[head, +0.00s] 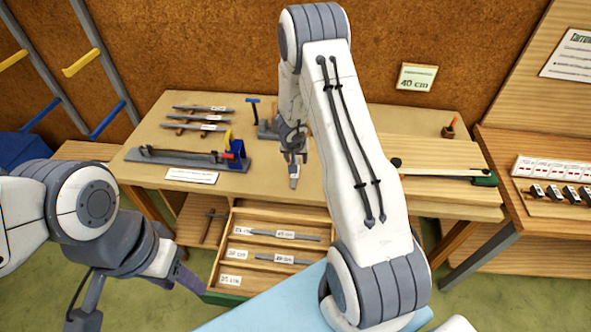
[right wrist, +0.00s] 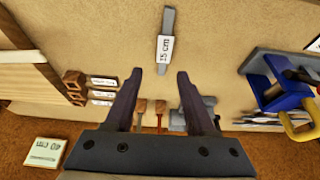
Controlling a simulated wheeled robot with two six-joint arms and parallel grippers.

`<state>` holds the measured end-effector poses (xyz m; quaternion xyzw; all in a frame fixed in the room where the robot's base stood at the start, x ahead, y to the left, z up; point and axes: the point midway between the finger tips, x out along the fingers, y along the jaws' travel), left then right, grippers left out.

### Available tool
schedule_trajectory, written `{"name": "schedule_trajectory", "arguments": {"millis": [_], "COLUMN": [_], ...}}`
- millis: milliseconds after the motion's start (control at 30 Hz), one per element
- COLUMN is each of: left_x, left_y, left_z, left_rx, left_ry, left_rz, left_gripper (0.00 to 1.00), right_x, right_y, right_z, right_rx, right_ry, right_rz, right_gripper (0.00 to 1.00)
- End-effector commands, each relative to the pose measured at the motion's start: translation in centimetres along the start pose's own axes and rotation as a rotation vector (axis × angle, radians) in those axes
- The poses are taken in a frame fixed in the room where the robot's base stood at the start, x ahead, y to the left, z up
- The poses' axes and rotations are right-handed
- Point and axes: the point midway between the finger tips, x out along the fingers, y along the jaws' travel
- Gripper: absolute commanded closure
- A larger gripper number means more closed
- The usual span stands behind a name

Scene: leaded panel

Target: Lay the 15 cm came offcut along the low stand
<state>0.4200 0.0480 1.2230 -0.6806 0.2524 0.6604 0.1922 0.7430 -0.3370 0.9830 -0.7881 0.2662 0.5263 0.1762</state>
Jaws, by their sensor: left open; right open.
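The came offcut (right wrist: 167,40) is a short grey strip labelled 15 cm, lying flat on the bench top in the right wrist view. In the head view it shows as a small grey piece (head: 293,183) just below my right gripper (head: 292,158). My right gripper (right wrist: 155,90) is open and empty, the strip ahead of the gap between its fingertips. My left gripper (head: 185,277) is open, low at left, near the drawer and away from the offcut. A low rack (head: 182,130) with wooden supports bears several grey strips at the back left; I cannot tell whether it is the low stand.
A blue vise (head: 237,152) stands on a grey base left of my right gripper. An open drawer (head: 236,215) holds labelled strips below the bench front. Small wooden blocks (right wrist: 75,82) stand beside labels. My right arm hides the bench middle. Bare bench top (right wrist: 110,30) surrounds the offcut.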

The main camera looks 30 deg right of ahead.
Motion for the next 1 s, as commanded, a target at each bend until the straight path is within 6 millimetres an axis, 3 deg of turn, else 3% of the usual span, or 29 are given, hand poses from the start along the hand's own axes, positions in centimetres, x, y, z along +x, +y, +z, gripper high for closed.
{"name": "schedule_trajectory", "arguments": {"millis": [100, 367, 700, 1000], "left_x": [1.1, 1.6, 2.5, 2.5], "left_y": [-0.1, -0.1, -0.2, -0.2], "left_z": [0.1, 0.1, 0.1, 0.1], "left_rx": [-0.001, -0.003, -0.005, -0.004], "left_ry": [0.0, 0.0, 0.0, 0.0], "left_rz": [0.0, 0.0, 0.0, 0.0], "left_gripper": [0.5, 0.5, 0.5, 0.5], "right_x": [2.4, 4.6, 9.0, 9.4], "right_y": [0.0, -0.2, -0.7, -0.8], "right_z": [0.3, 0.2, 0.8, 0.7], "right_rx": [-0.001, -0.002, -0.001, -0.002], "right_ry": [-0.002, -0.001, -0.002, -0.001], "right_rz": [0.0, -0.003, -0.003, -0.004], "right_gripper": [0.45, 0.45, 0.45, 0.45]}}
